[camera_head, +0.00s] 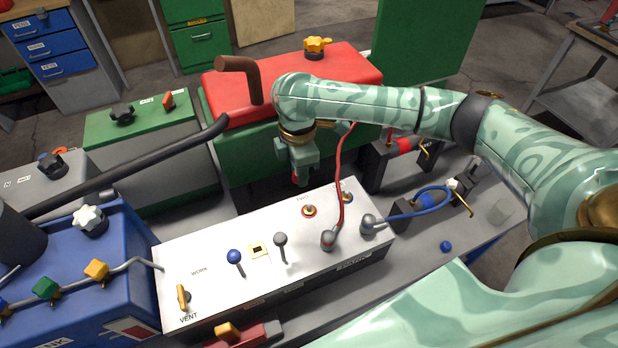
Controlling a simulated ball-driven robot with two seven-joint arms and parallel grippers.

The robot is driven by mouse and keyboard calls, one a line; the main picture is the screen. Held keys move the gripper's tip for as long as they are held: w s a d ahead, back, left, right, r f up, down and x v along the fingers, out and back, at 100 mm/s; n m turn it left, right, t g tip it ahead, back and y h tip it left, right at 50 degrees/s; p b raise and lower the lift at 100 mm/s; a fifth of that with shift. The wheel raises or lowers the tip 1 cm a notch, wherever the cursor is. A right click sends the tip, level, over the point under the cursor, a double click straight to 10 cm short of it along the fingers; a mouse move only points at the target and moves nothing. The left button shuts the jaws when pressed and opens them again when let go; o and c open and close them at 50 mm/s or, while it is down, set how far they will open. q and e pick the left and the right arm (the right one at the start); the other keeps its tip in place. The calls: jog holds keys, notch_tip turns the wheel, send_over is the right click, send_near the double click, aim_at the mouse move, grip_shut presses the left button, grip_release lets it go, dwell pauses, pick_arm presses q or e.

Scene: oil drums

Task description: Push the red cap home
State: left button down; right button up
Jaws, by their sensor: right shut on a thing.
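My right arm reaches in from the right, and its gripper (300,166) points down above the back edge of the white-topped panel box (215,262). My left gripper is not in view.
A red cable (341,180) and a blue cable (425,206) end in grey plugs on the panel. A grey-knobbed lever (280,241) and a blue-knobbed one (235,257) stand up there. A green drum box with a red top (340,72) is behind; a blue box (122,248) is left.

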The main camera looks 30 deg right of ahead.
aim_at(309, 205)
jog(key=f+n, duration=0.2)
jog(key=n, duration=0.1)
jog(key=d+f+n+p, duration=0.1)
jog(key=f+n, duration=0.1)
jog(key=n, duration=0.1)
jog(key=d+f+n+p, duration=0.1)
jog(key=f+n, duration=0.1)
jog(key=n, duration=0.1)
jog(key=shift+d+f, duration=0.2)
jog(key=shift+f, duration=0.2)
notch_tip(309, 205, down, 3)
jog(key=b, duration=0.4)
jog(key=shift+f, duration=0.8)
jog(key=shift+f+b, duration=0.15)
jog(key=shift+b, duration=0.15)
jog(key=shift+f, duration=0.55)
jog(key=shift+f, duration=0.4)
